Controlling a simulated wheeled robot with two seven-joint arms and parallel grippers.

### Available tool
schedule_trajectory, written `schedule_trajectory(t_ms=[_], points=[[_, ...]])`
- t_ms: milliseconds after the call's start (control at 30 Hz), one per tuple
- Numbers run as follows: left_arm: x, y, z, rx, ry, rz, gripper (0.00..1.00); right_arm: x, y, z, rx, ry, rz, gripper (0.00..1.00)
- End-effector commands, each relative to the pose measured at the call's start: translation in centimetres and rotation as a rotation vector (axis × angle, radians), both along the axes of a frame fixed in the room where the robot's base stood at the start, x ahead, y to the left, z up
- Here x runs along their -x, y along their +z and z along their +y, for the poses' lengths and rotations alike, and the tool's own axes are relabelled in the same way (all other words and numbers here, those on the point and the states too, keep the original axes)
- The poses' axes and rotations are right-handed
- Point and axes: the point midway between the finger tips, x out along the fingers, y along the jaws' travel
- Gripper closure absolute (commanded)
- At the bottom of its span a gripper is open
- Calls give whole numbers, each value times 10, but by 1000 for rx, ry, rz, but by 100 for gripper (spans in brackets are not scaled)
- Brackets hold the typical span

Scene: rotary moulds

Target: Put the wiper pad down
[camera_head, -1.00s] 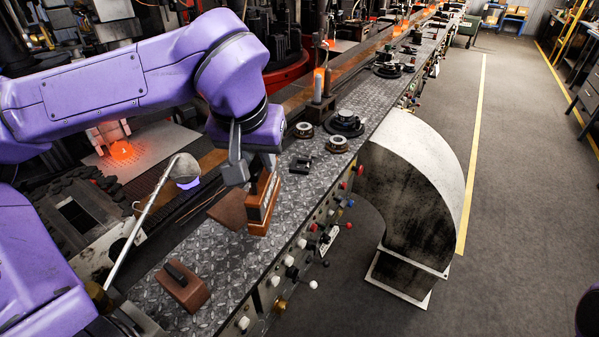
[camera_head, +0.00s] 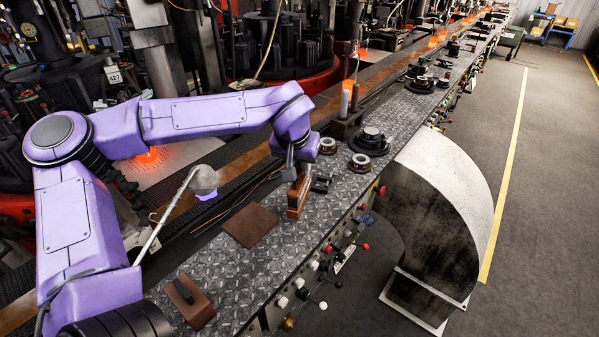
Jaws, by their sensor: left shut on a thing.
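My left gripper (camera_head: 295,170) points down over the diamond-plate bench top (camera_head: 240,272) and is shut on an orange-brown block, which I take for the wiper pad (camera_head: 297,200). The pad stands upright, its lower end at or just above the plate; I cannot tell whether it touches. Its upper part is hidden by the gripper. A flat brown square (camera_head: 250,225) lies on the plate just left of the pad. A brown block with a dark handle (camera_head: 189,301) lies nearer, at the bench's front end. My right gripper is not in view.
A small dark fitting (camera_head: 321,184) and round metal parts (camera_head: 360,163) stand just beyond the pad. A rod with a grey round head (camera_head: 204,180) leans at the left. Knobs (camera_head: 325,266) line the bench's side. Bare plate lies between the brown square and the handled block.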

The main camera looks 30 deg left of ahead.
Motion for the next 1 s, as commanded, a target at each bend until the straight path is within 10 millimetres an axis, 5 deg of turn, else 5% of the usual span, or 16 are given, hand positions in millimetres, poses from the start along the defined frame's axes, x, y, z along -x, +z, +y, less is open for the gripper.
schedule_trajectory(t_ms=[200,567,600,633,1000], points=[[-2,-31,1,1,1,1,100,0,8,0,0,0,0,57],[-2,-35,1,0,1,-1,100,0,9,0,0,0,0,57],[-2,-36,1,1,1,1,64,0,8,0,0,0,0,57],[-2,-36,1,1,1,1,54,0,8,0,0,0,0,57],[-1,-30,1,0,1,-1,51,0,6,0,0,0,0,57]])
